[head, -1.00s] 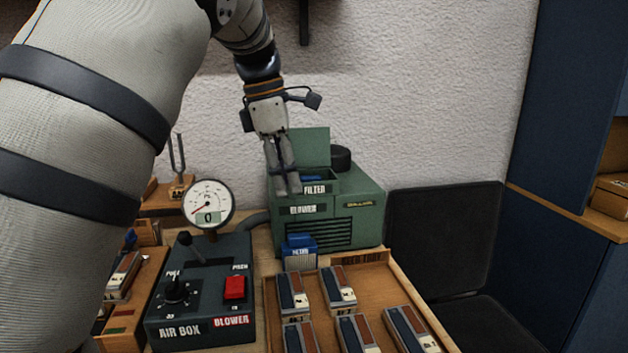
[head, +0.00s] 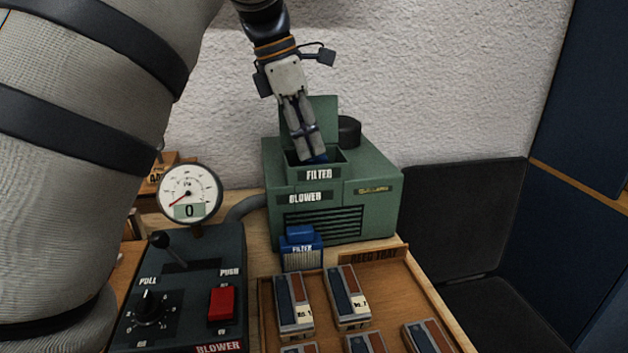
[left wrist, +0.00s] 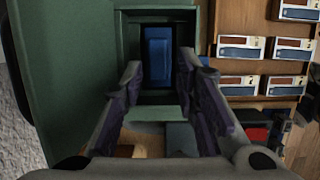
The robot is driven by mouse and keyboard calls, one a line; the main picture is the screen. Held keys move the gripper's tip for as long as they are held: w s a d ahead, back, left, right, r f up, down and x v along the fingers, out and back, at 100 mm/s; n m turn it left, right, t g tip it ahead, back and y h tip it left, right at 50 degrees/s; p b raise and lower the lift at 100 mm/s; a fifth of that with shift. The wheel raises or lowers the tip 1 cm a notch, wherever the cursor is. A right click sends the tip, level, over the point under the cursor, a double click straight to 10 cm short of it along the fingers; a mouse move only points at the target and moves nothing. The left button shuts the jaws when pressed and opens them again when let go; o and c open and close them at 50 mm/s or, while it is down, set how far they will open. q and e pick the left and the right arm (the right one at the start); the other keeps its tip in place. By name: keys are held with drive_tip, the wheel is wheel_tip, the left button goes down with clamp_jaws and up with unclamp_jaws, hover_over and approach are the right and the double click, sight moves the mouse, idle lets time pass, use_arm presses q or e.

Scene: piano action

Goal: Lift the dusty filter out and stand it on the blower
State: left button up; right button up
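The green blower (head: 380,215) stands against the wall with its lid raised (head: 322,112) and its FILTER compartment open. A blue filter sits down inside that compartment; only a bit of its top (head: 320,159) shows in the head view, and its blue top (left wrist: 158,55) shows clearly in the left wrist view. My left gripper (head: 313,158) points down at the compartment opening. Its fingers (left wrist: 158,68) are apart, with the filter beyond and between them, not gripped. A second blue filter (head: 301,252) stands upright in front of the blower. My right gripper is not in view.
The air box (head: 190,285) stands at front left with a lever, a knob, a red button and a gauge (head: 190,192) reading 0. The reed tray (head: 262,305), holding several reed blocks, is in front of the blower. A round black part (head: 349,131) stands on the blower's top.

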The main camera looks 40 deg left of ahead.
sight(314, 157)
use_arm(q)
drive_tip(key=x, duration=0.3)
drive_tip(key=shift+w, duration=0.2)
clamp_jaws()
drive_tip(key=shift+s+r, duration=0.1)
